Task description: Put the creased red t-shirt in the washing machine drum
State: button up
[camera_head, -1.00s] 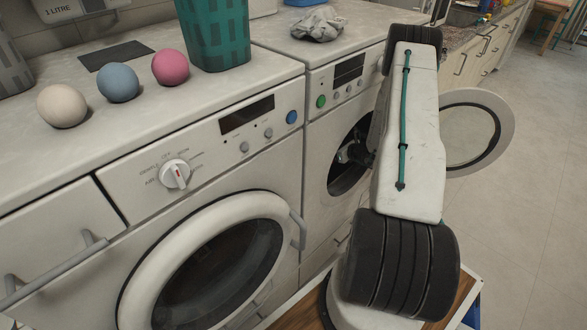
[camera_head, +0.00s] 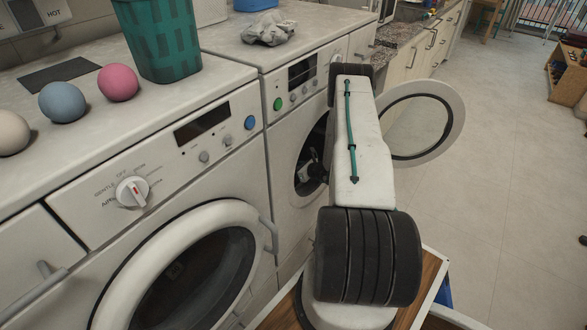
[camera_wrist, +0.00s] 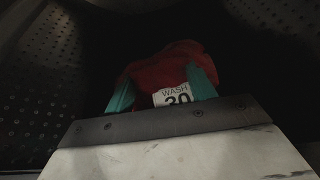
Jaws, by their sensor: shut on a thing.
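In the wrist view, the red t-shirt (camera_wrist: 165,62) is bunched between the teal fingers of my gripper (camera_wrist: 162,92). My gripper is shut on the shirt, inside a dark drum with perforated metal walls (camera_wrist: 40,75). In the head view, my arm reaches into the round opening of the farther washing machine (camera_head: 312,160), and its door (camera_head: 420,122) stands open to the right. The shirt and fingertips are hidden in the head view.
A nearer machine (camera_head: 185,265) has its round door shut. On top are a teal basket (camera_head: 160,40), a pink ball (camera_head: 118,82), a blue ball (camera_head: 62,101) and a pale ball (camera_head: 12,132). A grey crumpled cloth (camera_head: 268,29) lies on the farther machine. Open floor (camera_head: 480,170) lies to the right.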

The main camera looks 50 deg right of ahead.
jog(key=o, duration=1.1)
jog(key=shift+f, duration=0.1)
jog(key=shift+c, duration=0.2)
jog(key=shift+r, duration=0.2)
jog(key=v, duration=1.2)
jog(key=shift+f, duration=0.1)
